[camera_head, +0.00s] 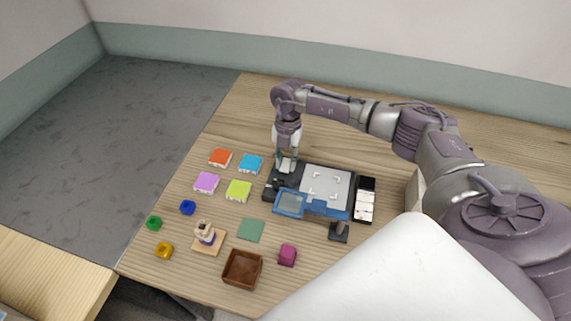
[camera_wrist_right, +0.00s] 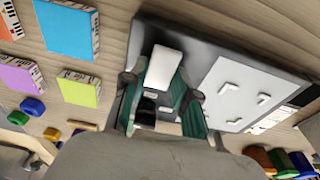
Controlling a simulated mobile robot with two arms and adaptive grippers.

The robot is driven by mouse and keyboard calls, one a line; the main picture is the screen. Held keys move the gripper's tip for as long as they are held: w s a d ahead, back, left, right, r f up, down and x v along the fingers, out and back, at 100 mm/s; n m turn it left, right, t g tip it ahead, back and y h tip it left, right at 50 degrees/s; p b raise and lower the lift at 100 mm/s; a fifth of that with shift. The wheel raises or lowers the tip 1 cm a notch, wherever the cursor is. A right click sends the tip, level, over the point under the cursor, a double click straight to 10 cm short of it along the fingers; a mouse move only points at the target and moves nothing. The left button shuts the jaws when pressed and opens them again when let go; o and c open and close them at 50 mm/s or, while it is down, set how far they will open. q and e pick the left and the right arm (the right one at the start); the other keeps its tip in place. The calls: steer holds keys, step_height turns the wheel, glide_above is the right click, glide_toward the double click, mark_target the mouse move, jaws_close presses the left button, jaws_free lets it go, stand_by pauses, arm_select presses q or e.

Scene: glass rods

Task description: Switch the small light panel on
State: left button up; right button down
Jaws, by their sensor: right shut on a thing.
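The light panel is a dark base (camera_head: 297,185) with a pale grey plate (camera_head: 327,183) carrying white corner marks; in the right wrist view the plate (camera_wrist_right: 238,93) lies right of the fingers. My right gripper (camera_head: 285,164) comes down from above at the base's left end. In the wrist view its green-padded fingers (camera_wrist_right: 165,100) are shut around a white block-like part (camera_wrist_right: 165,66) on the dark base. The fingers hide part of it, and I cannot tell which way it is set. My left gripper is not in view.
A blue see-through piece (camera_head: 310,204) lies along the panel's front, near a dark stand (camera_head: 339,232). A black-and-white strip (camera_head: 365,200) is at its right. Coloured square boxes (camera_head: 239,190) stand left; a brown tray (camera_head: 242,268) and magenta block (camera_head: 287,255) are in front.

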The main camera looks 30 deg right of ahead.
steer(key=shift+w+d+f+g+y+b, duration=0.2)
steer(key=shift+g+y+b, duration=0.2)
steer(key=shift+y+b, duration=0.15)
steer(key=shift+r+y, duration=0.25)
steer(key=c, duration=0.9)
jaws_free()
steer(key=v, duration=1.2)
steer(key=shift+w, duration=0.15)
steer(key=shift+a, duration=0.1)
